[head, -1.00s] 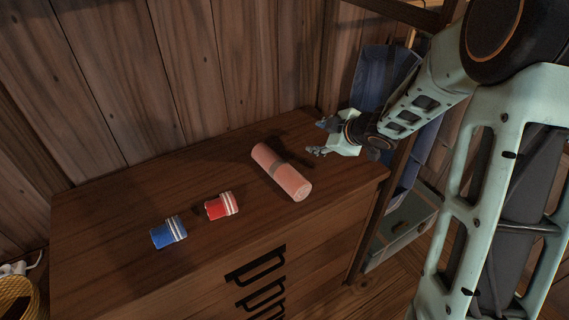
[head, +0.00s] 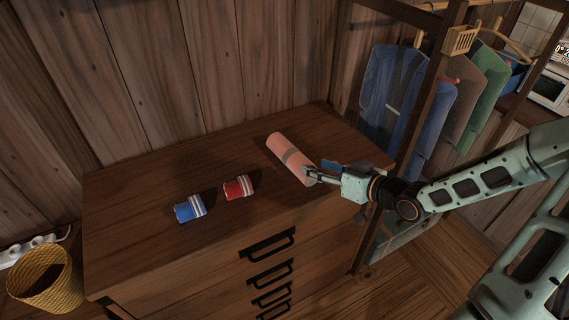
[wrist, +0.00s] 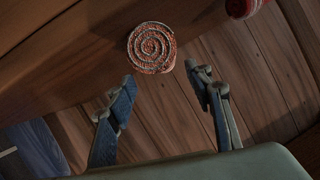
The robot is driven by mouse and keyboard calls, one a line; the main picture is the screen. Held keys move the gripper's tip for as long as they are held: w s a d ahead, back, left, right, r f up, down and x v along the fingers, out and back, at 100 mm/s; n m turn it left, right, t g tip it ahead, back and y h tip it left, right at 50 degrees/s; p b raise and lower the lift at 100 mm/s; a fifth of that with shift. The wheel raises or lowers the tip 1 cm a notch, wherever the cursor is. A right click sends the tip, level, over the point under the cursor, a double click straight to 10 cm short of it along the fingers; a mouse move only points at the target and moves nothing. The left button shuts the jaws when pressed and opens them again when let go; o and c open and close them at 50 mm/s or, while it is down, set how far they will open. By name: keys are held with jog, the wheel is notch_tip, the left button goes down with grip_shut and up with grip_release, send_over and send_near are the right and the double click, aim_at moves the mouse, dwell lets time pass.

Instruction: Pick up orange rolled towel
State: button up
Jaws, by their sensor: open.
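I cannot tell whether a finger touches the towel.
A red cup-like item (head: 238,188) and a blue one (head: 190,209) lie left of the towel on the dresser (head: 130,190). A rack with hanging clothes (head: 400,95) stands to the right. A wicker basket (head: 45,285) is at the lower left.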

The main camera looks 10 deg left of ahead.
aim_at(311, 165)
jog(key=shift+w+a+f, duration=0.1)
jog(key=shift+a+f, duration=0.1)
jog(key=shift+a, duration=0.05)
jog(key=x, duration=0.4)
jog(key=shift+d, duration=0.1)
jog(key=shift+x, duration=3.2)
jog(key=shift+w+d+r, duration=0.1)
jog(key=shift+w+r, duration=0.1)
jog(key=c, duration=0.9)
jog(key=shift+o, duration=0.2)
jog(key=shift+r, duration=0.15)
